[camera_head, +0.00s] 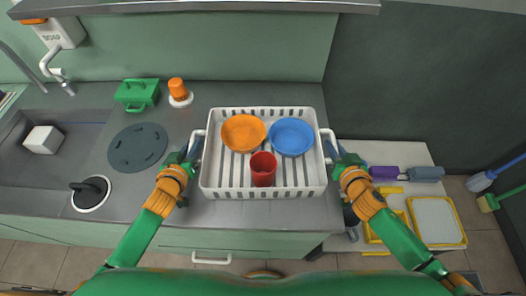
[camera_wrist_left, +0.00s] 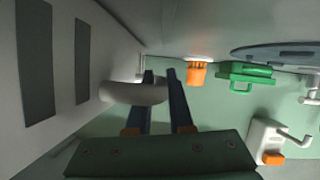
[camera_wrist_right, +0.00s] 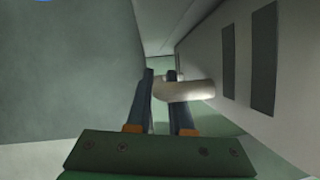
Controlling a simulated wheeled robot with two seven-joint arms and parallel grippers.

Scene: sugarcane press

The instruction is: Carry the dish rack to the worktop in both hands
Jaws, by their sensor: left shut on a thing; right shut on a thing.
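The white dish rack (camera_head: 262,190) is at the middle of the head view, over the grey worktop (camera_head: 240,217). It looks level; I cannot tell whether it rests on the worktop or is just above it. It holds an orange bowl (camera_head: 243,133), a blue bowl (camera_head: 292,137) and a red cup (camera_head: 263,169). My left gripper (camera_head: 192,150) is shut on the rack's left handle, which also shows in the left wrist view (camera_wrist_left: 135,92). My right gripper (camera_head: 333,150) is shut on the right handle, seen in the right wrist view (camera_wrist_right: 188,90).
The sink (camera_head: 75,165) with a white block (camera_head: 43,139) is farther left. A low pale table (camera_head: 405,160) with cleaning things stands right.

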